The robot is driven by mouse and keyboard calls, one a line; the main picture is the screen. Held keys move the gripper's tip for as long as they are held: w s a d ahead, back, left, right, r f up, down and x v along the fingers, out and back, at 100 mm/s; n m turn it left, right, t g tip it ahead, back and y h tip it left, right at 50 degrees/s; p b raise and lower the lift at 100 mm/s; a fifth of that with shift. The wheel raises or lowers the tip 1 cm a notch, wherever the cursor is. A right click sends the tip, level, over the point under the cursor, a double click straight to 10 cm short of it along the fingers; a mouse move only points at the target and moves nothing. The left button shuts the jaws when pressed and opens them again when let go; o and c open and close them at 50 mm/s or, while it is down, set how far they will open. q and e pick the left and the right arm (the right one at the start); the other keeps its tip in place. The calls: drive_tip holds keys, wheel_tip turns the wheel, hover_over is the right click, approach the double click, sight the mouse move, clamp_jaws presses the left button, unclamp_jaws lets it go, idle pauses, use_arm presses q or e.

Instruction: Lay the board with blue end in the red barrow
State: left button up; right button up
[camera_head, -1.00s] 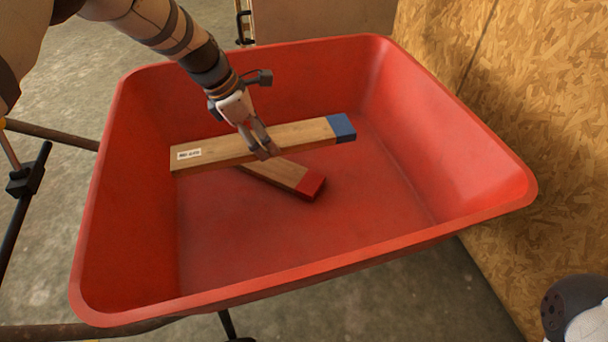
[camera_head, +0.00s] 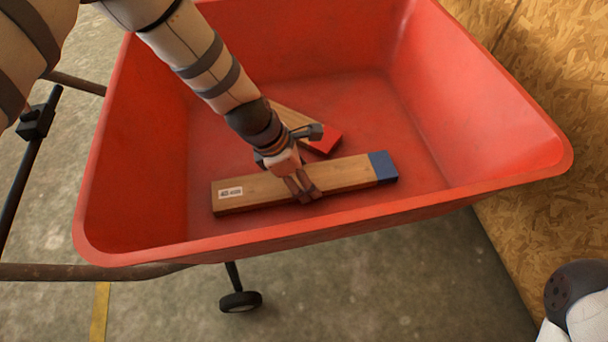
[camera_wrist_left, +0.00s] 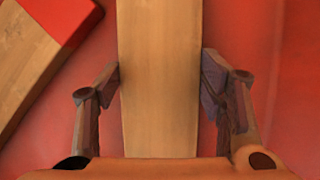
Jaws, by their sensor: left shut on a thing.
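The board with blue end (camera_head: 345,174) is inside the red barrow (camera_head: 500,110), near its front wall. Its blue end points right and a white label is at its left end. My left gripper (camera_head: 303,190) is shut on it near the middle. In the left wrist view the fingers (camera_wrist_left: 160,90) press both sides of the board (camera_wrist_left: 158,60). I cannot tell whether the board touches the barrow floor. My right gripper is not in view; only part of my right arm shows at the lower right.
A board with a red end (camera_head: 325,142) lies on the barrow floor behind, partly hidden by my left arm; it also shows in the left wrist view (camera_wrist_left: 35,50). The barrow floor is clear to the right. A chipboard wall (camera_head: 560,60) stands close on the right.

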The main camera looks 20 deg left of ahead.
use_arm(q)
drive_tip(key=o, duration=1.6)
drive_tip(key=p+v, duration=0.4)
drive_tip(key=v, duration=0.8)
drive_tip(key=shift+r, duration=0.15)
